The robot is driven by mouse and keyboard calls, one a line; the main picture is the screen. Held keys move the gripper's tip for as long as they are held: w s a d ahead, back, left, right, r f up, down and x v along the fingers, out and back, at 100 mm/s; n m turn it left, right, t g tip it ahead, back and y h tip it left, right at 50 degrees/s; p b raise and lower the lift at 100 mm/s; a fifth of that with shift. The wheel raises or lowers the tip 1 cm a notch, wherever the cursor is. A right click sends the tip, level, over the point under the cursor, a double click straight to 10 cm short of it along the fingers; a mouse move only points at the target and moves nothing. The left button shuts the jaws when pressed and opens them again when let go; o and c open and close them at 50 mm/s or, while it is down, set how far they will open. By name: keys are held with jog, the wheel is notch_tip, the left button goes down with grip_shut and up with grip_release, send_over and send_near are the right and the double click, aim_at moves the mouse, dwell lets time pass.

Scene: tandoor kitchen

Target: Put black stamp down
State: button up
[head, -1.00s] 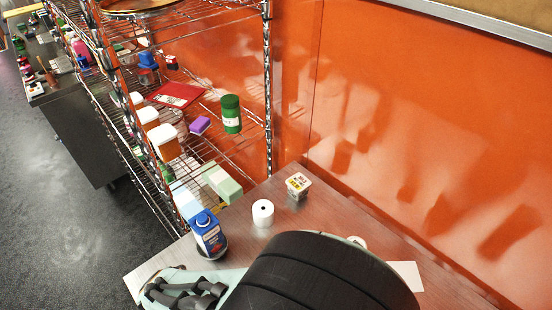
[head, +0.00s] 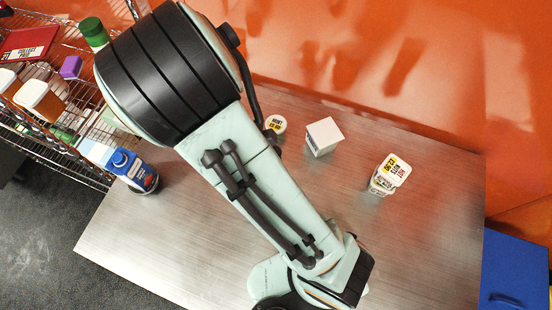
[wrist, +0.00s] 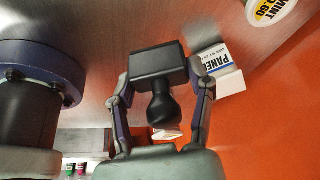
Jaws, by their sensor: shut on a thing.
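The black stamp (wrist: 157,64), a dark block with a rounded bulb handle, is in the wrist view. My gripper (wrist: 160,84) is shut on it, one finger on each side, with the block pointing away from my palm toward the metal table (wrist: 110,22). I cannot tell whether the block touches the table. In the head view my arm crosses the picture and the gripper and stamp do not show. A white box with a blue PANEER label (wrist: 213,59) is close beside the stamp's right side in the wrist view.
An orange wall (head: 400,70) runs behind. The table's right side and front left are bare.

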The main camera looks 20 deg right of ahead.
jog(key=x, duration=0.5)
jog(key=a+x, duration=0.1)
jog(key=x, duration=0.1)
jog(key=shift+w+f, duration=0.3)
jog(key=shift+f, duration=0.25)
jog(key=shift+f+m, duration=0.3)
jog(key=shift+f, duration=0.05)
jog(key=shift+f, duration=0.1)
jog(key=o, duration=1.2)
jog(key=shift+c, duration=0.2)
